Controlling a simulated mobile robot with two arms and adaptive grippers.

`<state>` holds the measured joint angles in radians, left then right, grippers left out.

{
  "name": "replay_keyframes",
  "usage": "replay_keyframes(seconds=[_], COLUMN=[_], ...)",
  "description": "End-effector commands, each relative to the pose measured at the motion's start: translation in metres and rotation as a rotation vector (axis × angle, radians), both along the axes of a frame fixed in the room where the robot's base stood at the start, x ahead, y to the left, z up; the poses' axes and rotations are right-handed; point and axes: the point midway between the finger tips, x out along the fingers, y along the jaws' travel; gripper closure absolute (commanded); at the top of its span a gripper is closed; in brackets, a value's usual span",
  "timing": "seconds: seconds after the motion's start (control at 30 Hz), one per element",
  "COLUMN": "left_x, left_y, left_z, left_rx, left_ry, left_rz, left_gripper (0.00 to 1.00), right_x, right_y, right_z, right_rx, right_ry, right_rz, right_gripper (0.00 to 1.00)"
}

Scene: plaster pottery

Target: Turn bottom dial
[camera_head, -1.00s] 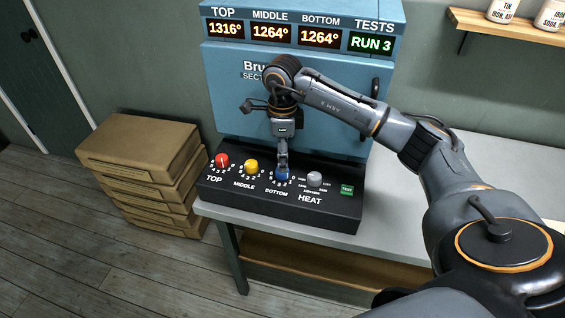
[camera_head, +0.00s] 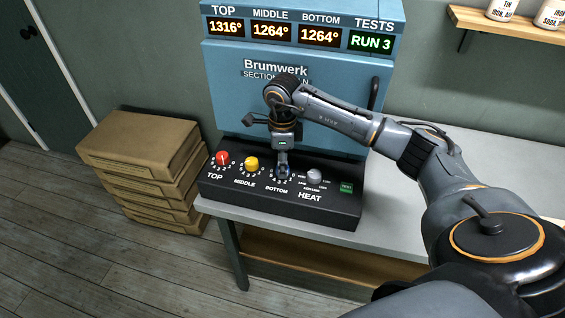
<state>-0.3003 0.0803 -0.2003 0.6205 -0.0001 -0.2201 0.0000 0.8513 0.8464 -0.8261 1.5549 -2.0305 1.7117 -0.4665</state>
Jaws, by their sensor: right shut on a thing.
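The blue bottom dial (camera_head: 282,174) sits on the black control panel (camera_head: 290,208), above the label BOTTOM. My right gripper (camera_head: 283,169) points down onto it and is shut on it, hiding much of the dial. To its left are the yellow middle dial (camera_head: 251,163) and the red top dial (camera_head: 223,158). To its right is the grey heat dial (camera_head: 314,176). The blue kiln's display (camera_head: 320,37) reads TOP 1316°, MIDDLE 1264°, BOTTOM 1264° and TESTS RUN 3. My left gripper is not in view.
A green test button (camera_head: 346,188) is at the panel's right end. The panel stands on a grey table (camera_head: 400,205). Stacked brown boxes (camera_head: 140,150) stand on the floor at the left. A wooden shelf (camera_head: 510,25) with white jars is at the upper right.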

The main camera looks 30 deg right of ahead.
Motion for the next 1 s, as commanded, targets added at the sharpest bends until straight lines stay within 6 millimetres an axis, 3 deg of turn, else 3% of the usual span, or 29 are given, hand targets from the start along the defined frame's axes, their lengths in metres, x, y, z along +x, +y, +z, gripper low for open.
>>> replay_keyframes(seconds=[0.27,1.0], left_x=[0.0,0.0], left_y=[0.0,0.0], left_z=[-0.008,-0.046], left_rx=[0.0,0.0], left_ry=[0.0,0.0], left_rz=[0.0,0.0], left_gripper=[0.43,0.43], right_x=[0.0,0.001], right_y=[0.0,0.0], right_z=[-0.002,-0.001], right_rx=[-0.001,0.001], right_ry=[-0.001,-0.003], right_rz=[0.054,0.483], right_gripper=[0.98,0.98])
